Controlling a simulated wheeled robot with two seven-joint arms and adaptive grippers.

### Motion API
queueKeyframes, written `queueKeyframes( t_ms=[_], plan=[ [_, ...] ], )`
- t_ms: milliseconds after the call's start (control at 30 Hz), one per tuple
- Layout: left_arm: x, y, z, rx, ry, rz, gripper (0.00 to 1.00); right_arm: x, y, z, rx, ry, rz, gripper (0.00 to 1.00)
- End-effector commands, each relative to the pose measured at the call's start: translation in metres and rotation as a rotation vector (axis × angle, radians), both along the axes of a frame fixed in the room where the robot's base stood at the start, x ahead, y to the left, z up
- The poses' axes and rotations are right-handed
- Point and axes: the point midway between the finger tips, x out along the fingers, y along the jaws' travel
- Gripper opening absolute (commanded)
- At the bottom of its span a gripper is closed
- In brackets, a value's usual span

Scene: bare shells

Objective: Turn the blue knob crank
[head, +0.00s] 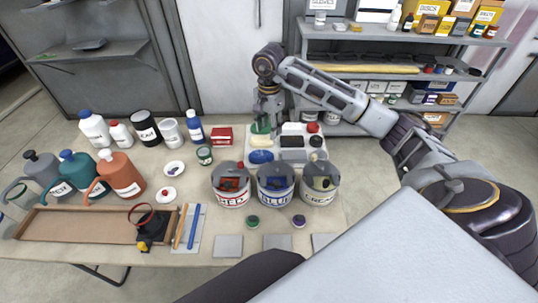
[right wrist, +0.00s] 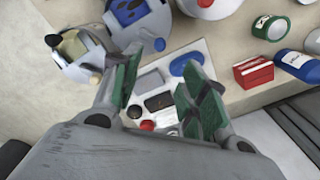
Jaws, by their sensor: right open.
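A grey can labelled BLUE (head: 276,196) stands upright on the table, middle of three cans, with blue fittings (head: 276,183) in its open-looking top. In the right wrist view the blue-topped can (right wrist: 138,25) is at the upper left; which blue part is the crank I cannot tell. A white tray behind the cans holds a flat blue oval piece (head: 261,156), also in the right wrist view (right wrist: 187,63). My right gripper (head: 262,127) is open and empty above the tray, its green-padded fingers (right wrist: 160,88) apart, not touching the BLUE can. My left gripper is not in view.
A RED can (head: 230,197) and a third can (head: 319,196) flank the BLUE can closely. Bottles and jugs stand left; a red box (head: 221,136) is left of the tray (head: 246,146). A wooden tray (head: 90,236) lies front left. Shelves stand behind.

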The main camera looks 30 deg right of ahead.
Motion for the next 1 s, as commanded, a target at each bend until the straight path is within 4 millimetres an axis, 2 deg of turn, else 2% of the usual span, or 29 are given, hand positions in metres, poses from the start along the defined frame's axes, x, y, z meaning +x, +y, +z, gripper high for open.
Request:
queueKeyframes(
  t_ms=[467, 667, 1000],
  plan=[
    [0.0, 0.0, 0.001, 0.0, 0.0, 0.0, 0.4, 0.0, 0.0, -0.007, -0.001, 0.002, 0.003, 0.43],
    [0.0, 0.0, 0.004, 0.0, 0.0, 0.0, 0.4, -0.001, 0.0, -0.023, 0.0, 0.003, 0.003, 0.43],
    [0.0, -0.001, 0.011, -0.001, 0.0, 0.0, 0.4, -0.001, 0.001, -0.061, 0.001, 0.003, 0.003, 0.43]
  ],
)
